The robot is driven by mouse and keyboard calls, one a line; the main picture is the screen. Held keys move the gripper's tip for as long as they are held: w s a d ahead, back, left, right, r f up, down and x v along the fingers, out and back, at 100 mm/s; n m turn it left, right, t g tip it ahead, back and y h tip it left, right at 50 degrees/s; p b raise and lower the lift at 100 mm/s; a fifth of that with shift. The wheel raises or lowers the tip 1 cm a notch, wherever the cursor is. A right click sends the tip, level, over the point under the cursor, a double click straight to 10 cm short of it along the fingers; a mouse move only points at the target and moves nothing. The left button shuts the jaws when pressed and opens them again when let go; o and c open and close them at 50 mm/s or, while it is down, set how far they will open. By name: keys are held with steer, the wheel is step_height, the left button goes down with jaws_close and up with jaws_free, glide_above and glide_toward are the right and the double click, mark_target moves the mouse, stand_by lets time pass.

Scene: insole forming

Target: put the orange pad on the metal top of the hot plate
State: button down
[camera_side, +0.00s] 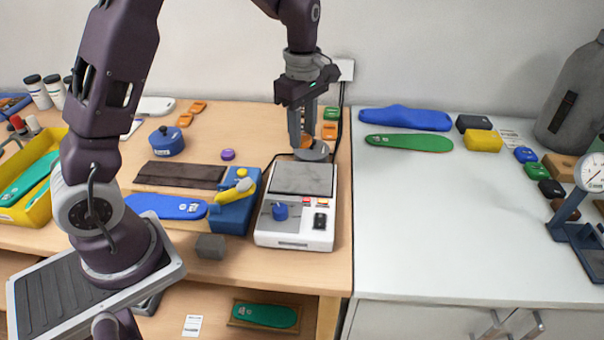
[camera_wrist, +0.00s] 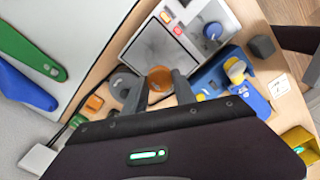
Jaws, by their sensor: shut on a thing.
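My gripper (camera_side: 303,143) reaches down just behind the far edge of the hot plate, its fingers shut on a small round orange pad (camera_side: 305,141). In the wrist view the orange pad (camera_wrist: 159,77) shows between the two fingertips (camera_wrist: 158,86), beside the metal top. The white hot plate (camera_side: 287,236) stands on the wooden table, with a blue knob on its front. Its square grey metal top (camera_side: 302,178) is bare; it also shows in the wrist view (camera_wrist: 158,46). The pad's exact height is hard to tell.
A grey disc (camera_side: 318,153) lies behind the hot plate, close to the fingertips. A blue clamp block with a yellow handle (camera_side: 238,193) stands left of the plate. Orange (camera_side: 329,131) and green (camera_side: 331,113) blocks lie behind, near a cable. The white table (camera_side: 450,230) is clear in front.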

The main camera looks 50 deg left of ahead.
mark_target(302, 176)
step_height(302, 176, down, 9)
steer(key=shift+f, duration=0.1)
steer(key=c, duration=1)
jaws_free()
steer(key=shift+f, duration=0.1)
